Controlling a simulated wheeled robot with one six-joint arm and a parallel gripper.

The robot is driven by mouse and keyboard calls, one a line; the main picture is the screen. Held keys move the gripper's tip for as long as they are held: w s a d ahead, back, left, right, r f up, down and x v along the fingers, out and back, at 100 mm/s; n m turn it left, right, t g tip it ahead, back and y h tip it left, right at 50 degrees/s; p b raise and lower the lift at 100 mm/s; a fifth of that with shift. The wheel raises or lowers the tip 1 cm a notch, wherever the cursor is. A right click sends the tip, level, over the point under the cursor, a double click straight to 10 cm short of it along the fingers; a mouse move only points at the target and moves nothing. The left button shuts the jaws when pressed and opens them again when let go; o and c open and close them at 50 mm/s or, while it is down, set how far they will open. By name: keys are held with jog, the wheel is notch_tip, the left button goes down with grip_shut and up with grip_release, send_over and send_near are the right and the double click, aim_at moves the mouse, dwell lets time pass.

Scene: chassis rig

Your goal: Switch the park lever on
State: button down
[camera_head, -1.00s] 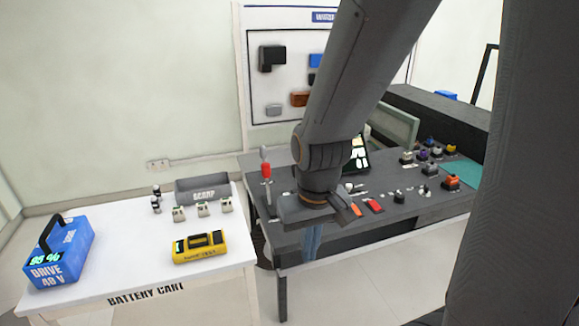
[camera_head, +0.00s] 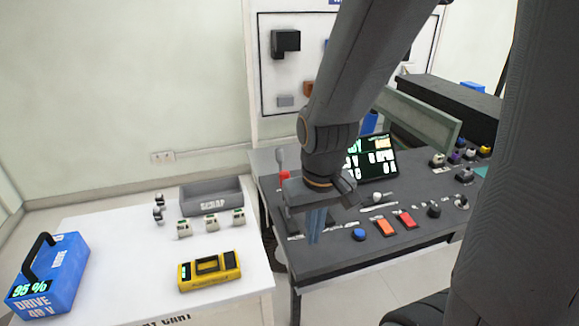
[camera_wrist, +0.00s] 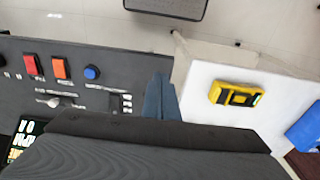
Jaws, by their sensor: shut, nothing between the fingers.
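An upright lever (camera_head: 281,160) with a grey knob and a red part stands at the left back of the dark bench (camera_head: 345,255), just left of my wrist in the head view. A small silver lever with a round knob (camera_head: 377,197) lies farther right, and it also shows in the wrist view (camera_wrist: 53,102). I cannot read which one is labelled park. My gripper (camera_head: 316,238) is shut and empty, with bluish fingers pointing down over the bench's left front part. In the wrist view the fingers (camera_wrist: 160,98) show near the bench's edge, apart from both levers. My wrist hides part of the bench.
A blue button (camera_head: 359,235), an orange switch (camera_head: 386,227) and a red switch (camera_head: 406,219) sit right of my gripper. A lit screen (camera_head: 375,160) stands behind. The white cart (camera_head: 125,265) on the left holds a yellow device (camera_head: 210,270) and a grey scrap bin (camera_head: 212,196).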

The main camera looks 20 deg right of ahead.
dwell(0.3)
jog(key=w+f+m+y+b, duration=0.1)
jog(key=m+y, duration=0.1)
jog(key=y, duration=0.1)
jog(key=w+f+m+g+y+b, duration=0.1)
jog(key=w+f+m+y+b, duration=0.1)
jog(key=y, duration=0.1)
jog(key=w+f+m+y+b, duration=0.1)
jog(key=m+y, duration=0.1)
jog(key=shift+w+d+f+y+b, duration=0.1)
jog(key=shift+w+f+y+b, duration=0.05)
jog(key=shift+f+y+b, duration=0.2)
jog(key=w+d+r+m+t+y+b, duration=0.2)
jog(key=w+d+r+m+t+y, duration=0.1)
jog(key=w+d+t, duration=0.6)
jog(key=w+d+r+y, duration=0.1)
jog(key=w+d, duration=0.1)
jog(key=w, duration=0.2)
jog(key=shift+d+r+m+t, duration=0.25)
jog(key=shift+d+m+t, duration=0.05)
jog(key=shift+d+m, duration=0.1)
